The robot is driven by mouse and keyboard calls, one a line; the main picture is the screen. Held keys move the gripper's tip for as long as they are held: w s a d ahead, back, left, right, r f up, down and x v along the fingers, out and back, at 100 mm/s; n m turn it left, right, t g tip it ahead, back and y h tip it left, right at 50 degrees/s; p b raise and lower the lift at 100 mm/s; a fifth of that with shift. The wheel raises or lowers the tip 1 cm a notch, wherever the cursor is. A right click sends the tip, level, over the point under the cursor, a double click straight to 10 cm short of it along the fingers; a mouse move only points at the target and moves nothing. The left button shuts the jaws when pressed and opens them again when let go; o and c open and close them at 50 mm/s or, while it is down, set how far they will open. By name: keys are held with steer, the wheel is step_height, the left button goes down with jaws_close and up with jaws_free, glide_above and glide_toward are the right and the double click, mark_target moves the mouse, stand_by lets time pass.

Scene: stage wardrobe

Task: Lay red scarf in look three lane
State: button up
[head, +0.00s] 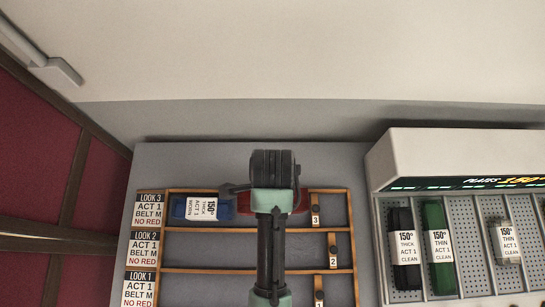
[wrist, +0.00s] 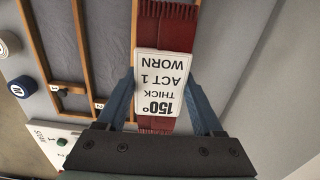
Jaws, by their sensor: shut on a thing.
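The red scarf (wrist: 163,28) is fringed and bears a white tag reading 150°, thick, act 1, worn. My gripper (wrist: 160,80) is shut on it, a blue finger on each side of the tag. In the head view the red scarf (head: 302,207) shows on both sides of my arm, over the look three lane (head: 332,200), the top lane of the wood-railed board. Whether it touches the lane floor I cannot tell. My wrist hides its middle. The lane's card (head: 148,208) reads Look 3, act 1, belt M, no red.
A blue scarf (head: 179,207) with a thick, act 1, worn tag lies at the lane's left. A number 3 block (head: 315,208) stands at the right. Lanes two and one lie below. A rack (head: 470,215) at right holds black and green rolls and a smaller tagged item.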

steer(key=shift+f, duration=0.3)
step_height(320, 180, down, 9)
steer(key=shift+f+p, duration=0.2)
steer(key=shift+p, duration=0.1)
steer(key=shift+f, duration=0.15)
steer(key=o, duration=1.2)
step_height(320, 180, up, 12)
steer(key=shift+r, duration=0.2)
